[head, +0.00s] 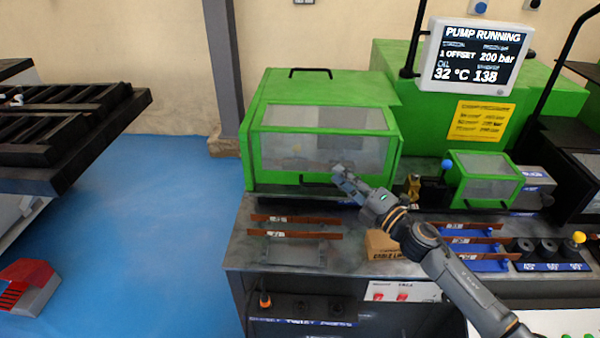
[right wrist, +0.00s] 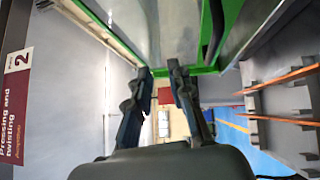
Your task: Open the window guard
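The window guard (head: 325,136) is a green frame with a clear pane on the front of a green machine housing, and it looks closed. A dark handle (head: 318,180) runs along its lower edge. My right gripper (head: 340,172) is in front of the guard's lower right part, just right of the handle. In the right wrist view, its fingers (right wrist: 160,72) are apart with nothing between them. The guard's green edge (right wrist: 205,71) and a dark bar (right wrist: 213,30), likely the handle, show beyond and right of the fingertips. My left gripper is not in view.
A smaller green windowed cover (head: 486,178) and a blue-knobbed lever (head: 446,166) stand to the right. Copper strips (head: 295,235) lie on a rack in front of the guard. A cardboard box (head: 382,243) sits below my right gripper.

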